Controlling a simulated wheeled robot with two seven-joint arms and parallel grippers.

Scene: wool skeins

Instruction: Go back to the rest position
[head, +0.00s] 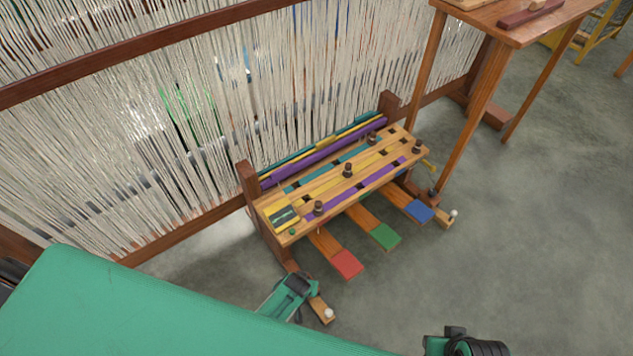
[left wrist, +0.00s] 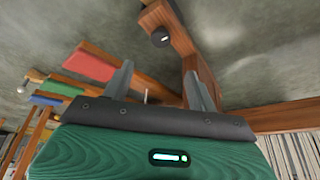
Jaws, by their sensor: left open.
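My left gripper (head: 297,284) is low in the head view, near the front left foot of the loom's slatted wooden rack. In the left wrist view its two grey fingers (left wrist: 158,78) stand apart, with nothing visible between them. Beyond the fingers are wooden beams and a red pedal (left wrist: 90,66). Part of my right arm shows at the bottom edge of the head view; its fingers do not show.
The slatted rack (head: 330,181) has dark pegs. Red (head: 346,264), green (head: 385,236) and blue (head: 419,211) pedals stick out in front. Loom threads (head: 150,150) hang behind. A wooden table (head: 515,30) stands upper right.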

